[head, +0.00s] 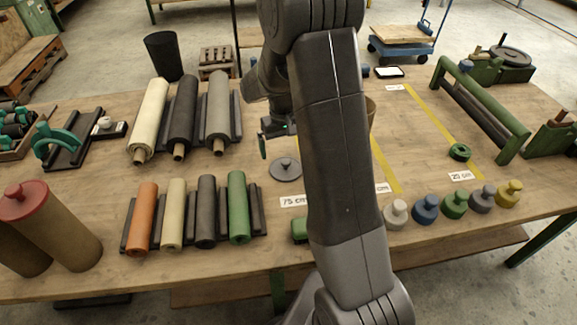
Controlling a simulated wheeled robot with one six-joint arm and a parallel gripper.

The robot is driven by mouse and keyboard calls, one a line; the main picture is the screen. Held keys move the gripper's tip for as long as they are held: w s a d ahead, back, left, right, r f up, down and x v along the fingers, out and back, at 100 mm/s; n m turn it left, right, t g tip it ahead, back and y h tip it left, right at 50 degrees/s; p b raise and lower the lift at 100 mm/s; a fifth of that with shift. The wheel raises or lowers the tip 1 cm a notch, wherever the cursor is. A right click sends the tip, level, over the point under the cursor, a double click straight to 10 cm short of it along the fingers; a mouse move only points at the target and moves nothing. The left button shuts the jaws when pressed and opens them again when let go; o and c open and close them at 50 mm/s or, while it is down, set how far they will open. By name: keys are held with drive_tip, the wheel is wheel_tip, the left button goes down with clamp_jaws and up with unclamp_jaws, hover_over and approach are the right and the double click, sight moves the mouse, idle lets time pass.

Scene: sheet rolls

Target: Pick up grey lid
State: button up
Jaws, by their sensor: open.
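The grey lid (286,170) is a flat dark disc with a small knob on top. It lies flat on the wooden table (300,255), just left of my arm and right of the rolls. My gripper (272,140) is above and slightly to the left of the lid in the picture, apart from it. A finger with a green part shows; the rest of the gripper is partly hidden behind my arm. It is open, and I see nothing held in it.
Three large rolls (182,115) lie on a rack to the left, and several smaller rolls (206,210) lie nearer. Several coloured knobbed pieces (455,204) line the right front. Table around the lid is mostly bare.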

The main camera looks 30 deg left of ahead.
sight(286, 161)
drive_tip(key=shift+w+d+f, duration=0.15)
drive_tip(key=shift+d+f, duration=0.05)
drive_tip(key=shift+f, duration=0.3)
drive_tip(key=shift+w+d+f, duration=0.15)
drive_tip(key=shift+d+f, duration=0.05)
drive_tip(key=shift+f, duration=0.25)
drive_tip(key=shift+s+f+p, duration=0.2)
drive_tip(key=shift+f+p, duration=0.45)
drive_tip(key=shift+f, duration=2.1)
drive_tip(key=c, duration=0.6)
